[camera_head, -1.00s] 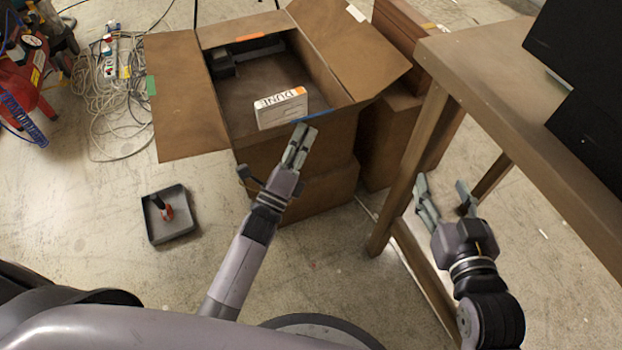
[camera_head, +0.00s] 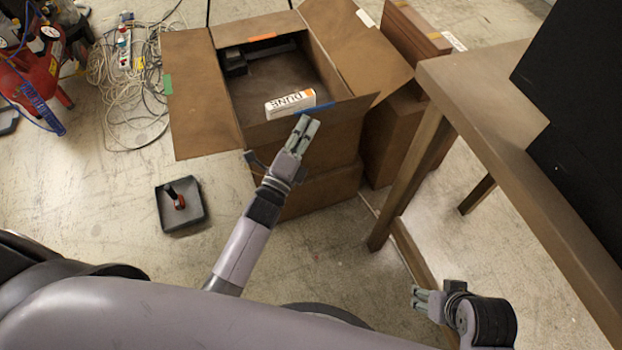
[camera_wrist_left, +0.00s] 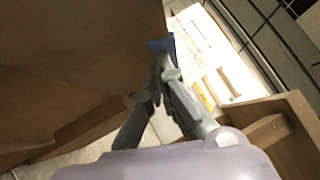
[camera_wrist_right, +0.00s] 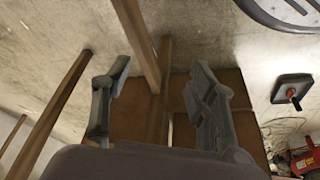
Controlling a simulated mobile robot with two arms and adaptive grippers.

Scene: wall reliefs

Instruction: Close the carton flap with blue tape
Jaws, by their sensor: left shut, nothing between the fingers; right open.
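The open carton (camera_head: 228,90) stands on another box. Its near flap (camera_head: 345,112) carries blue tape (camera_head: 316,108) on its edge and rises tilted at the front opening. My left gripper (camera_head: 307,127) is shut and empty, with its fingertips at the outer side of this flap just below the tape. In the left wrist view the blue tape (camera_wrist_left: 160,45) shows right at the fingertips, and they seem to touch the flap. A white box marked DUNE (camera_head: 289,102) lies inside the carton. My right gripper (camera_head: 418,300) is open and empty, low beside the table.
The left flap (camera_head: 200,95) with green tape and the right flap (camera_head: 355,45) are spread outward. A wooden table (camera_head: 480,95) stands at the right, its leg near my right arm. A grey tray (camera_head: 180,222) and coiled cables (camera_head: 125,85) lie on the floor at left.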

